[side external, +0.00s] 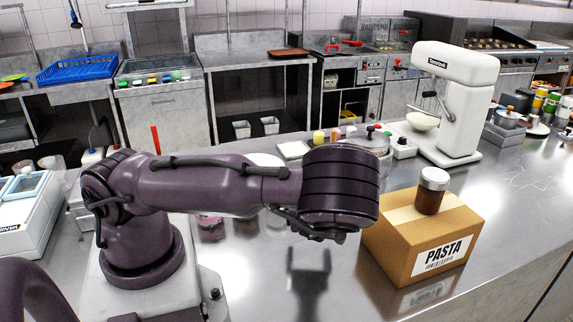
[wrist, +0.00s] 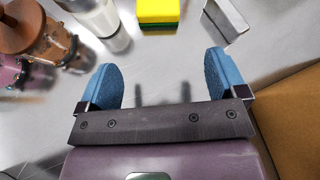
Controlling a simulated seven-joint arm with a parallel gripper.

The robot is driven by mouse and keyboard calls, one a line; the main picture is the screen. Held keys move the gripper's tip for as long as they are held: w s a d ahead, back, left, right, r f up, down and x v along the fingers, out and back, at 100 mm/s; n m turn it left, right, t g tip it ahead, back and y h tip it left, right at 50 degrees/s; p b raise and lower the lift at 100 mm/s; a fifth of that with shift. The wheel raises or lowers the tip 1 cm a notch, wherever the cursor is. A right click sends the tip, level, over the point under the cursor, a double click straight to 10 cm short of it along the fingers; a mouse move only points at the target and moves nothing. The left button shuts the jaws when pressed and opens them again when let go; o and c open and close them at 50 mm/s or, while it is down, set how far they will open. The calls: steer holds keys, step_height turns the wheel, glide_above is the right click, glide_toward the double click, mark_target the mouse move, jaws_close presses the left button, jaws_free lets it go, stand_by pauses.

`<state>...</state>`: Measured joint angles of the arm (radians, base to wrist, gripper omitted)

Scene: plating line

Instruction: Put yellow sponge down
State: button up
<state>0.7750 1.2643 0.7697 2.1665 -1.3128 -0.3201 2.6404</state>
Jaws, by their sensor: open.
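The yellow sponge (wrist: 158,12) shows at the top of the wrist view, with a green layer along its lower side. It lies on the steel counter, beyond my fingertips and apart from them. My gripper (wrist: 160,85) has two blue fingers spread wide with only bare counter between them. In the side external view the sponge does not show, and my fingers are hidden behind my wrist.
A cardboard PASTA box (side external: 425,240) with a brown jar (side external: 431,190) on top stands right of my arm. In the wrist view a metal container (wrist: 228,18) is right of the sponge, and a white bottle (wrist: 97,15) and a brown-lidded jar (wrist: 38,35) are left.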

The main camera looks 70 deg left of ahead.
steer(key=d+n+h, duration=0.2)
steer(key=d+n+g+h, duration=0.1)
steer(key=d+n+h, duration=0.1)
steer(key=d, duration=0.1)
steer(key=shift+d+r+n, duration=0.1)
steer(key=shift+r+n, duration=0.1)
steer(key=shift+n, duration=0.1)
steer(key=s+d+r+n+h, duration=0.1)
steer(key=d+r+n+h, duration=0.75)
steer(key=d+r, duration=0.4)
steer(key=s+a+r+n+t+y, duration=0.1)
steer(key=s+a+r+n, duration=0.3)
steer(key=s+r, duration=1)
step_height(320, 180, up, 3)
steer(key=n+t, duration=0.1)
steer(key=n, duration=0.2)
steer(key=shift+a+n, duration=0.15)
steer(key=shift+n, duration=0.2)
